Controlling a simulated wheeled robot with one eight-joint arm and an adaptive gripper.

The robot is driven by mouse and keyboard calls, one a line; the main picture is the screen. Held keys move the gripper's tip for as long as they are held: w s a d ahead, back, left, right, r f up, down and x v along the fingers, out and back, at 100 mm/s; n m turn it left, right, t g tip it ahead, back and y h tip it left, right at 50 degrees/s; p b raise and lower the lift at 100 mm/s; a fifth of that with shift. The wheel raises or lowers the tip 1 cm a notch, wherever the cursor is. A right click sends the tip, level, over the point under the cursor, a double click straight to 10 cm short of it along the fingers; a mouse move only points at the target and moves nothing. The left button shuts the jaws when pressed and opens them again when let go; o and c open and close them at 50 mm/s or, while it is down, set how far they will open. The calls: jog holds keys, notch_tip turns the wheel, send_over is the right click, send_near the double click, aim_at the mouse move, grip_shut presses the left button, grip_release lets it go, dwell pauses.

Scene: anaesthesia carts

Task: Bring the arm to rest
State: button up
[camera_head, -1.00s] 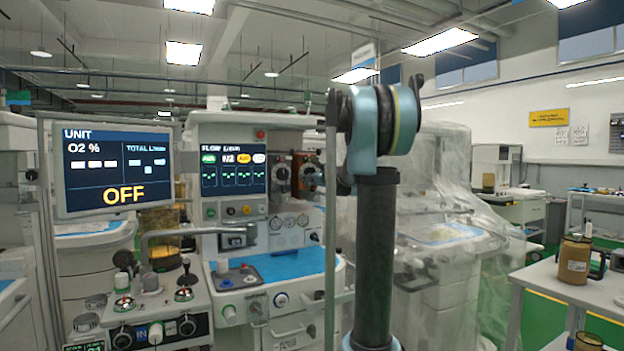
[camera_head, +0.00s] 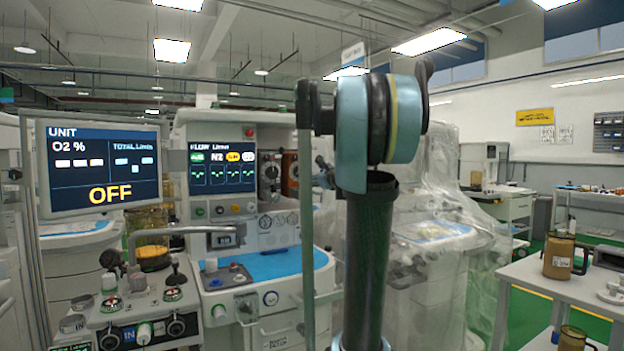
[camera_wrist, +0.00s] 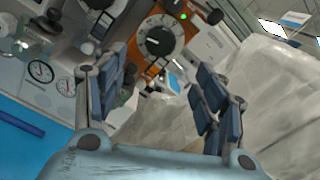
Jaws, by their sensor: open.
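My gripper (camera_wrist: 163,100) shows in the wrist view with its two padded fingers spread wide apart and nothing between them. Beyond the fingers is an orange vaporizer with a dark dial (camera_wrist: 158,40), with pressure gauges (camera_wrist: 41,71) to its left. In the head view my arm stands upright in front of the anaesthesia machine, its blue joint at the top. My gripper cannot be made out in the head view.
The anaesthesia machine has a blue work surface (camera_head: 262,266) and a screen reading OFF (camera_head: 100,168). A plastic-draped machine (camera_head: 440,240) stands right behind my arm. A table (camera_head: 545,284) with a brown jug (camera_head: 560,256) is at the right.

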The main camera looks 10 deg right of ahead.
jog(key=s+a+f+n+g, duration=0.3)
jog(key=s+a+f+n, duration=0.1)
jog(key=s+f+n, duration=0.3)
jog(key=s+a+f+n+g+y, duration=0.1)
jog(key=s+a+f+n+g, duration=0.25)
jog(key=s+f, duration=0.45)
jog(key=s+a+f+n+g, duration=0.3)
jog(key=s+a+f+n, duration=0.2)
jog(key=s+f+n, duration=0.3)
jog(key=s+d+f+n+g+h, duration=0.2)
jog(key=s+d+f+n+h, duration=0.1)
jog(key=s+f, duration=0.6)
jog(key=s+d+f+n+g+h, duration=0.3)
jog(key=s+d+f+n, duration=0.3)
jog(key=s+f, duration=0.3)
jog(key=s, duration=0.4)
jog(key=shift+s, duration=0.3)
jog(key=shift+d+g, duration=0.1)
jog(key=shift+g, duration=0.15)
